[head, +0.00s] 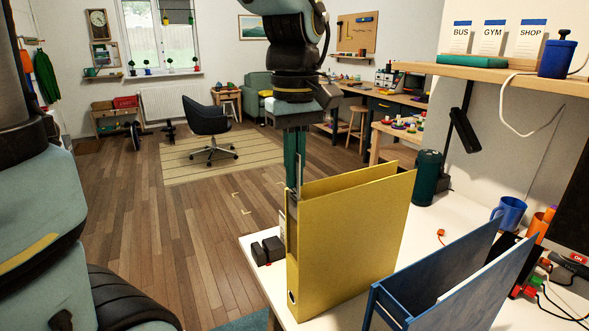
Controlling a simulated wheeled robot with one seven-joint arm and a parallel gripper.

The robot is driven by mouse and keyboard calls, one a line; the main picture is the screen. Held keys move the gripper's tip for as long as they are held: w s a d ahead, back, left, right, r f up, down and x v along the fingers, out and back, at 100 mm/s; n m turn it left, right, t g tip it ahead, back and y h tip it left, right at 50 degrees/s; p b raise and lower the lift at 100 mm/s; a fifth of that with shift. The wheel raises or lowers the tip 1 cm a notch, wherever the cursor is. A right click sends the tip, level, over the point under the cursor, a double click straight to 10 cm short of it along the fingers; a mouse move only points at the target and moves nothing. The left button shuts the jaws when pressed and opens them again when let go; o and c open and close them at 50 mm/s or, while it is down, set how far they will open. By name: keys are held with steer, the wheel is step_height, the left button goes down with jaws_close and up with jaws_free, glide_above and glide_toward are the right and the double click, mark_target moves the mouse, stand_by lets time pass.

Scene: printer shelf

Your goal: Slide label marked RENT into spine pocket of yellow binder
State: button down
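The yellow binder (350,240) stands upright on the white table, its narrow left edge with a finger hole low down facing me. My gripper (293,200) points straight down at the binder's upper left edge, and its fingertips are partly hidden behind the binder. A thin pale strip shows beside the fingers, and a small pale piece shows at the binder's left edge. I cannot read RENT on either, nor tell whether the fingers are closed on a label. The spine pocket cannot be made out clearly.
A blue binder (450,285) stands right of the yellow one. Black blocks (268,250) sit at the table's left edge. A dark green cylinder (427,178) and blue mug (511,212) stand behind. Cards BUS (461,38), GYM (492,38) and SHOP (530,40) stand on the shelf.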

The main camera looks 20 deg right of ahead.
steer(key=shift+f+b, duration=0.45)
steer(key=shift+f, duration=0.4)
steer(key=c, duration=0.5)
jaws_free()
steer(key=shift+r, duration=0.1)
stand_by(0.3)
steer(key=shift+r+p, duration=3.25)
steer(key=shift+r, duration=0.3)
steer(key=shift+f, duration=0.1)
